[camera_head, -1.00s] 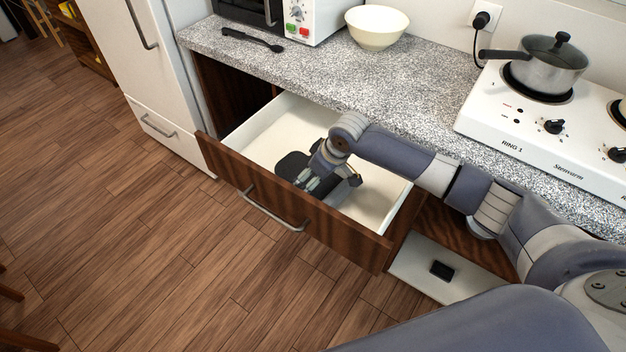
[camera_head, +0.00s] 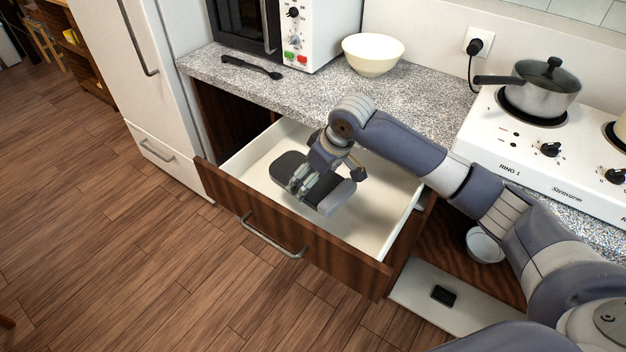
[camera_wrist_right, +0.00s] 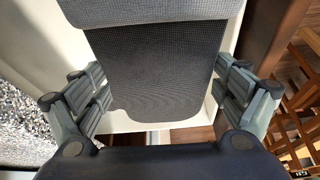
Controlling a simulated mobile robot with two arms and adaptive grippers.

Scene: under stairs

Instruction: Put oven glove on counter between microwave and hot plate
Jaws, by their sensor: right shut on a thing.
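The dark grey oven glove (camera_head: 288,167) is in my right gripper (camera_head: 318,184), over the open drawer (camera_head: 376,221). In the right wrist view, the glove (camera_wrist_right: 155,75) fills the space between the fingers (camera_wrist_right: 160,95), which are shut on it. The speckled grey counter (camera_head: 330,92) lies behind the drawer. The black and white microwave (camera_head: 322,30) stands on it at the back left, and the white hot plate (camera_head: 560,165) is at the right. My left gripper is not in view.
A cream bowl (camera_head: 374,55) and a black utensil (camera_head: 251,67) are on the counter. A lidded pot (camera_head: 545,92) sits on the hot plate. The counter between bowl and hot plate is clear. The open drawer front (camera_head: 290,222) juts over the floor.

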